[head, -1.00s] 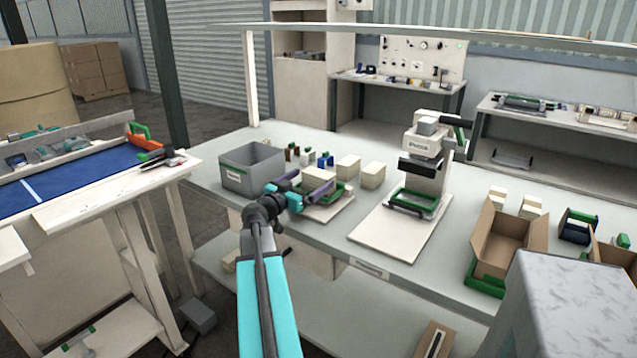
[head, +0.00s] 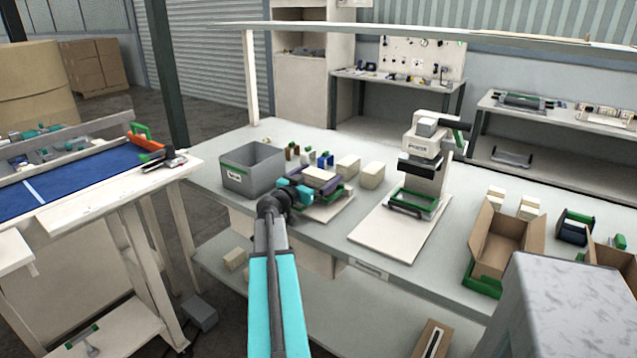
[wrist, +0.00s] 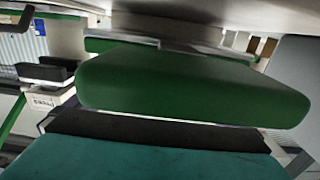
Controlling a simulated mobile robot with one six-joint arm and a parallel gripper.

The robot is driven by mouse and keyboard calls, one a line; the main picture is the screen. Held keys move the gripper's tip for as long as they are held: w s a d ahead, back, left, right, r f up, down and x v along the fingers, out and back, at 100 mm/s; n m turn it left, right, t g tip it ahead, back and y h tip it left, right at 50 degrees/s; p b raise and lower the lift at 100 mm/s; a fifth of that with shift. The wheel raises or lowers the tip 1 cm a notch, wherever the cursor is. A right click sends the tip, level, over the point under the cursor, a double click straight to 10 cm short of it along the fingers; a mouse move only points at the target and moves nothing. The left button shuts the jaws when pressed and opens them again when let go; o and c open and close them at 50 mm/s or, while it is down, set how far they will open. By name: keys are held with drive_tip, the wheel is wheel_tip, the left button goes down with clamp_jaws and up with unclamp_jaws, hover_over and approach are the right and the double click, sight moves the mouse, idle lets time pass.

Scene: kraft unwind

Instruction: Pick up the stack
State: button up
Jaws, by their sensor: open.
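A cream stack (head: 319,176) shows in the head view at the green-edged fixture on the main bench, right of the grey bin. My gripper (head: 314,184) is open at the stack, with a dark finger on its far side and another on its near side. I cannot tell whether either finger touches it. In the wrist view, a large green part (wrist: 190,85) fills the middle, very close. A dark finger pad (wrist: 160,129) and a teal part of my gripper lie below it. A pale surface along the top is too close to identify.
A grey bin (head: 252,174) stands left of my gripper. Cream blocks (head: 372,175) and small coloured items stand behind and to the right. A press (head: 425,160) on a white board stands further right. Open cardboard boxes (head: 503,242) sit at the right.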

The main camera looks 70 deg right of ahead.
sight(319, 173)
drive_tip(key=c, duration=1.1)
drive_tip(key=shift+r, duration=0.15)
drive_tip(key=shift+r+b, duration=0.6)
drive_tip(key=shift+r, duration=4.25)
drive_tip(key=shift+s, duration=0.1)
